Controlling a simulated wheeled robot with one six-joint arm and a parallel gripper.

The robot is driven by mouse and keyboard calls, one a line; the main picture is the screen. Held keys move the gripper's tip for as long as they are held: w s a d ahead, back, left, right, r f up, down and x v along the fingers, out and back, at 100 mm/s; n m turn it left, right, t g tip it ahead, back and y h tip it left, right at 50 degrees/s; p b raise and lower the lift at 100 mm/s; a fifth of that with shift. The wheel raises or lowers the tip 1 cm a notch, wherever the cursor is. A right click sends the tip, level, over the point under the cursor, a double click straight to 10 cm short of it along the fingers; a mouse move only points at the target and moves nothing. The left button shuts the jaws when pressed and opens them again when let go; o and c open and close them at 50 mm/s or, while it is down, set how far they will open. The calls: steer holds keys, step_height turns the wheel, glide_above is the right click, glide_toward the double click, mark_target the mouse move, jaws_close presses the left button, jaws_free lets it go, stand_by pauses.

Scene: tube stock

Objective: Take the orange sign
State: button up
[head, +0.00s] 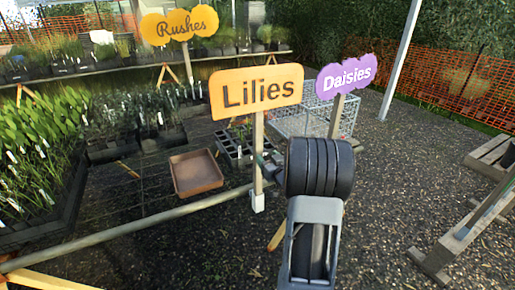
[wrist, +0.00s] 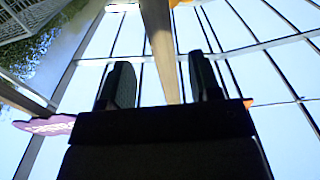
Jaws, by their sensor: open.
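The orange Lilies sign (head: 256,92) stands upright on a pale wooden post (head: 258,145) with a white foot. My gripper (head: 268,162) is at the post, below the board, reaching in from the right. In the wrist view, the post (wrist: 160,50) runs between the two fingers of my gripper (wrist: 162,85), with gaps visible beside it. The gripper is open and the post is not clamped. Small bits of orange show at the top and right in the wrist view; most of the board is out of that view.
A purple Daisies sign (head: 346,77) stands close behind my arm; it also shows in the wrist view (wrist: 48,126). A yellow-orange Rushes sign (head: 180,26) is farther back. A wire basket (head: 350,120), brown tray (head: 196,172) and plant benches are near.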

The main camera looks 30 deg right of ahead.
mark_target(260, 120)
steer(key=w, duration=0.5)
steer(key=shift+w+d+f, duration=0.15)
steer(key=shift+w+d, duration=0.1)
steer(key=shift+d, duration=0.05)
steer(key=shift+w+d+b, duration=0.15)
steer(key=shift+w+b, duration=0.25)
steer(key=shift+w, duration=0.5)
steer(key=c, duration=1)
steer(key=shift+o, duration=0.2)
steer(key=shift+r+p, duration=3.7)
steer(key=shift+r, duration=2.8)
